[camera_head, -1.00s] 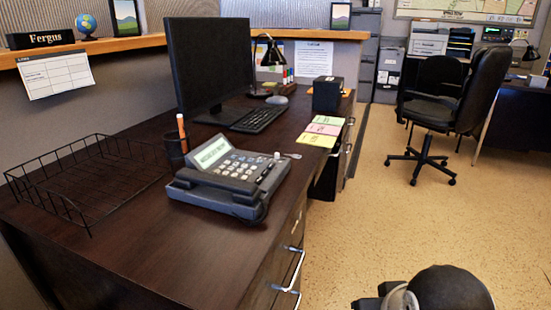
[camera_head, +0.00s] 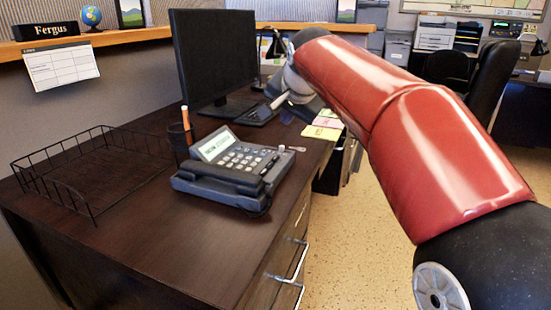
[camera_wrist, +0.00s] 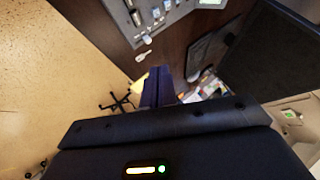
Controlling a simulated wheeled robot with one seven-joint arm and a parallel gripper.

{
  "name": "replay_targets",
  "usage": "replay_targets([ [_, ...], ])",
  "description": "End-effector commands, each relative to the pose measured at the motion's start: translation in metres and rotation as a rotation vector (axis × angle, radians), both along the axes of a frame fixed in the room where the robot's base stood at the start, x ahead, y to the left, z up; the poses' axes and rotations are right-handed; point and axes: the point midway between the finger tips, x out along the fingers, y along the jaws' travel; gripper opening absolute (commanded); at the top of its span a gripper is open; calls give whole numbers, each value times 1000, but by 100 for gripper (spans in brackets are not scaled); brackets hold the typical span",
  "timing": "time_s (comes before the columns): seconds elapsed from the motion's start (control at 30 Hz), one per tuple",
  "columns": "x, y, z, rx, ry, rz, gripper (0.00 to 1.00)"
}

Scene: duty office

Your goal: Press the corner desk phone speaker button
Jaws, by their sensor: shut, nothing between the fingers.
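The desk phone (camera_head: 232,165) sits on the dark desk (camera_head: 150,230), with a lit display, pale keys and its handset along the near side. Which key is the speaker button cannot be told at this size. Part of the phone shows at the top of the wrist view (camera_wrist: 150,14). My gripper (camera_head: 279,101) is above the desk, beyond and to the right of the phone, clear of it. In the wrist view its dark fingers (camera_wrist: 158,78) are together and empty, pointing towards the desk edge beside the phone.
A black wire tray (camera_head: 95,170) lies left of the phone. A pen cup (camera_head: 180,136) and a monitor (camera_head: 212,58) stand behind it. Sticky notes (camera_head: 321,132) lie near the right desk edge. A small light-coloured object (camera_head: 297,149) lies beside the phone.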

Motion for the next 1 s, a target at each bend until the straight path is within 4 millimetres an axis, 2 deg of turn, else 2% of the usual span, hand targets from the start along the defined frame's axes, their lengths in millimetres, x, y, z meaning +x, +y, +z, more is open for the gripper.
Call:
replay_targets([
  [0.03, 10, 11, 2, 15, -6, -6, 0],
  [0.17, 21, 24, 7, 39, -17, -20, 0],
  [0.57, 22, 25, 6, 44, -18, -23, 0],
  [0.77, 22, 25, -6, 42, -18, -23, 0],
  [1.0, 22, 25, -37, 43, -17, -21, 0],
])
